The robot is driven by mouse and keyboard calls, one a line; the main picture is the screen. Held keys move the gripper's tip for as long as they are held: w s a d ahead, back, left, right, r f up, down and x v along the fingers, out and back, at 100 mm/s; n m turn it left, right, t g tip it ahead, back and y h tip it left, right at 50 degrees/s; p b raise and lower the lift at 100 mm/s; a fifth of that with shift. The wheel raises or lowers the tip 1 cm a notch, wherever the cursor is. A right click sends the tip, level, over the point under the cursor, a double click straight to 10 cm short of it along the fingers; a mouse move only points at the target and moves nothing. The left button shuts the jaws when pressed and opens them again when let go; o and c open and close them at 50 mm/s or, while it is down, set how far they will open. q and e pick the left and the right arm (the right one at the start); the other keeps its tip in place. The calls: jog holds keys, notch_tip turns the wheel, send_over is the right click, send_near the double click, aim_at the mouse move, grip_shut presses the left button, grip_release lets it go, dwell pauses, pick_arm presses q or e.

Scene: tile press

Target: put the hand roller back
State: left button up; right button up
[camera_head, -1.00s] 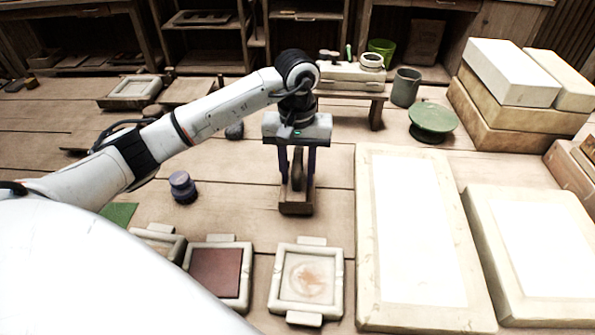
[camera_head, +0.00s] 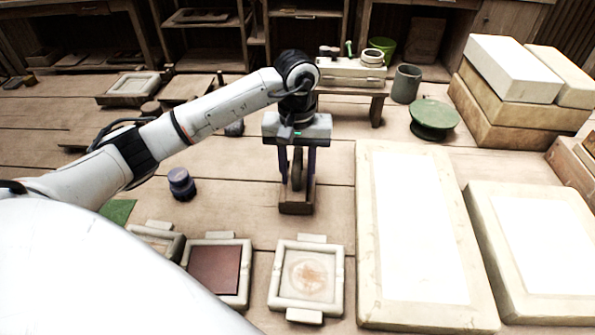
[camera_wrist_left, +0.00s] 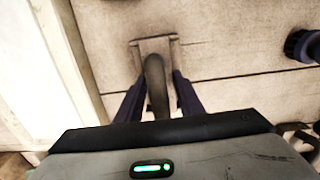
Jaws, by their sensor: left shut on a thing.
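The hand roller (camera_head: 297,172) is a dark, narrow upright piece between the fingers of my left gripper (camera_head: 297,170), which points down and is shut on it. Below it is a small brown wooden stand (camera_head: 296,206) on the table. The roller's lower end appears to be in the stand; whether it rests fully there I cannot tell. In the left wrist view, the roller (camera_wrist_left: 156,85) runs between the two dark fingers to the stand (camera_wrist_left: 137,56). The gripper body hides its near end. My right gripper is not in view.
Framed tiles (camera_head: 305,275) lie in front of the stand. A large pale slab (camera_head: 366,240) is to the right. A dark blue jar (camera_head: 182,185) stands to the left. A small bench (camera_head: 376,112) and a green turntable (camera_head: 434,118) are behind. Bare planks surround the stand.

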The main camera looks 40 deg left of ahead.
pick_arm(q)
jog(key=o, duration=1.4)
jog(key=shift+c, duration=0.2)
notch_tip(320, 180, up, 10)
jog(key=shift+r, duration=0.25)
